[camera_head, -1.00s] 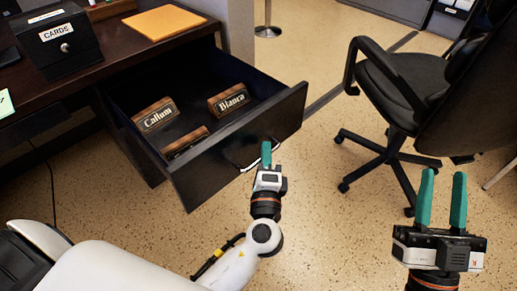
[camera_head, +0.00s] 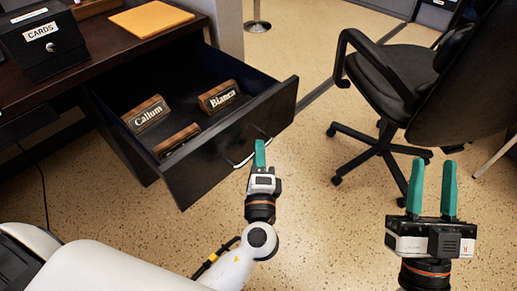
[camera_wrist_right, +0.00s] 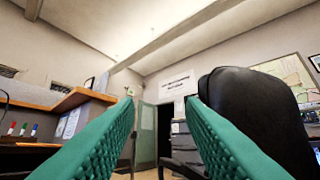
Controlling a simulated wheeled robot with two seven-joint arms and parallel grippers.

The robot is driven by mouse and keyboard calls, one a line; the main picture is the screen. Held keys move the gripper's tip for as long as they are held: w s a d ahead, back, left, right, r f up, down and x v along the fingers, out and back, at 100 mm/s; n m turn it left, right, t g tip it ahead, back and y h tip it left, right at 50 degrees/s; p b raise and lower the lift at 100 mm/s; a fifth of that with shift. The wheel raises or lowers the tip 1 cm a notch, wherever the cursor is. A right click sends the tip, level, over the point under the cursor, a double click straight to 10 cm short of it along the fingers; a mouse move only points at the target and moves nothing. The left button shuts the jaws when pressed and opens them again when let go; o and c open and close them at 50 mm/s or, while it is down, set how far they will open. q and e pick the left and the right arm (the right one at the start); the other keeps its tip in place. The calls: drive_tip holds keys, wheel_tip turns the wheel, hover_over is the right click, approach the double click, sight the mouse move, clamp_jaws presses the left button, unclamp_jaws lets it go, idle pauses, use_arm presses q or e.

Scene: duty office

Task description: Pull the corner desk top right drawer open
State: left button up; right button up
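The dark top right drawer (camera_head: 235,140) of the corner desk (camera_head: 85,70) is pulled far out, and its inside shows. Its curved metal handle (camera_head: 238,163) is on the front face. My left gripper (camera_head: 260,153) is at the handle, its green fingers seen edge-on as one and closed around the bar; the exact contact is partly hidden. My right gripper (camera_head: 432,188) is open and empty over the floor at the right. Its two spread green fingers also show in the right wrist view (camera_wrist_right: 160,125).
Several wooden name plates lie in the drawer, including Callum (camera_head: 147,114) and Bianca (camera_head: 219,97). A black CARDS box (camera_head: 42,45) and an orange folder (camera_head: 150,19) are on the desk. An office chair (camera_head: 390,80) stands to the right. Speckled floor is free in front of the drawer.

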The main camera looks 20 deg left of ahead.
use_arm(q)
drive_tip(key=v, duration=1)
drive_tip(key=shift+s, duration=0.25)
use_arm(e)
drive_tip(key=shift+w+f+g, duration=0.4)
drive_tip(key=shift+f+g, duration=0.2)
drive_tip(key=shift+f, duration=0.1)
use_arm(q)
drive_tip(key=shift+d, duration=0.1)
use_arm(e)
drive_tip(key=shift+r, duration=0.15)
